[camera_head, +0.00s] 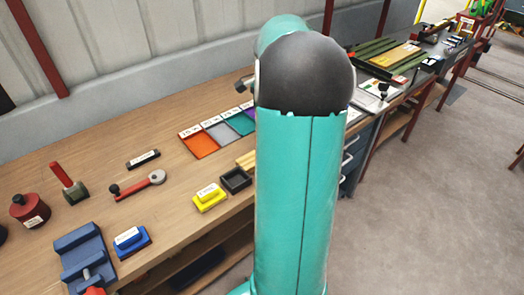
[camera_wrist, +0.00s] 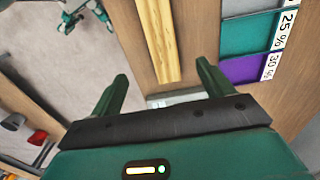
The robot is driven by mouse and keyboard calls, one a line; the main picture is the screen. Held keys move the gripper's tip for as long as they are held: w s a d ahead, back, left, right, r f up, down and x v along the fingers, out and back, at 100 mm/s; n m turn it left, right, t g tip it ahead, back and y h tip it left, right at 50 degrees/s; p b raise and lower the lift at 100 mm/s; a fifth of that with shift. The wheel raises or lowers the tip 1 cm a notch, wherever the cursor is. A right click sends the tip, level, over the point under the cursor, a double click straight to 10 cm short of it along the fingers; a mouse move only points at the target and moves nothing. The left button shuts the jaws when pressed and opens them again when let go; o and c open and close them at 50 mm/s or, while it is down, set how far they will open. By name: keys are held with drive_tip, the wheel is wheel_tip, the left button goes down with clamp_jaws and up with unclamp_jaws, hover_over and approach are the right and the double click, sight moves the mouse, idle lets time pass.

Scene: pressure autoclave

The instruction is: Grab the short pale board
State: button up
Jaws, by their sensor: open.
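The short pale board (camera_wrist: 158,38) is a light yellow wood strip with visible grain, running from the top edge of the wrist view down towards my gripper. In the head view a pale wooden piece (camera_head: 246,160) shows on the bench, partly hidden behind my arm. My gripper (camera_wrist: 162,72) is open and empty, its two green fingers wide apart. The board's near end appears between the fingertips, with a gap on both sides. I cannot tell how far below the fingers it lies. My gripper is hidden in the head view.
The wooden bench (camera_head: 130,215) holds a black tray (camera_head: 235,180), a yellow block (camera_head: 209,198), a blue block (camera_head: 131,242) and a vise (camera_head: 83,255). Coloured labelled panels (camera_head: 200,145) lie behind. In the wrist view a purple panel (camera_wrist: 242,68) is right of the board.

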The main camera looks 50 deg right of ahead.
wheel_tip(320, 180, down, 8)
drive_tip(key=shift+w+a+f, duration=0.1)
drive_tip(key=shift+w, duration=0.05)
drive_tip(key=shift+f, duration=0.6)
wheel_tip(320, 180, down, 5)
drive_tip(key=shift+r, duration=0.2)
drive_tip(key=c, duration=1.2)
drive_tip(key=shift+w+r, duration=0.1)
